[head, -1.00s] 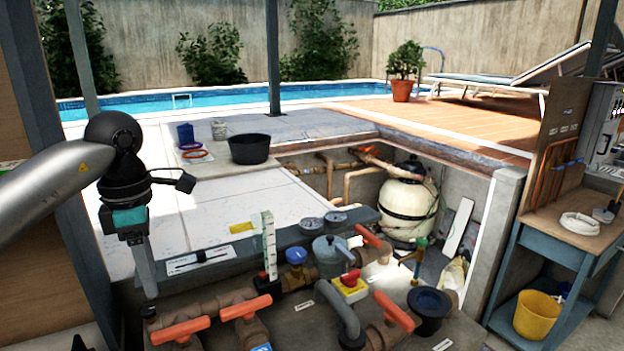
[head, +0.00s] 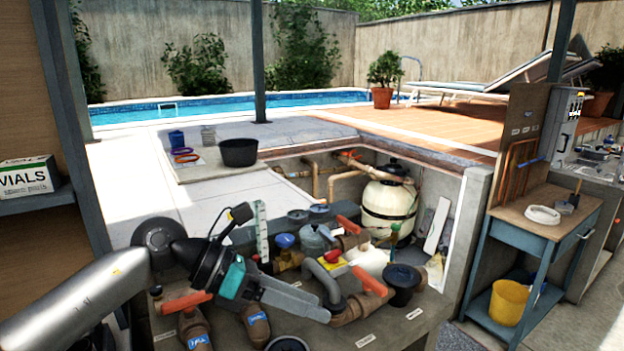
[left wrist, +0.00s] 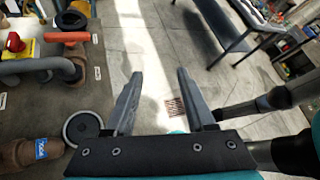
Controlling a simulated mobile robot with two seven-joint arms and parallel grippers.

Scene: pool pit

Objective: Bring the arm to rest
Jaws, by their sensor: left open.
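My left arm comes in from the left in the head view. Its gripper (head: 290,298) points to the right, just in front of and above the bench of pipes and valves (head: 385,328). In the left wrist view the two grey fingers of the left gripper (left wrist: 158,88) stand apart with nothing between them. Bare floor shows past the fingertips, and the bench edge lies to their left. My right gripper shows in neither view.
Orange-handled valves (head: 370,281) and a red knob on a yellow box (head: 332,262) stand close to the left gripper. A blue side table (head: 490,212) with a yellow bucket (head: 508,302) stands at the right. Paved floor (left wrist: 150,40) between them is clear.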

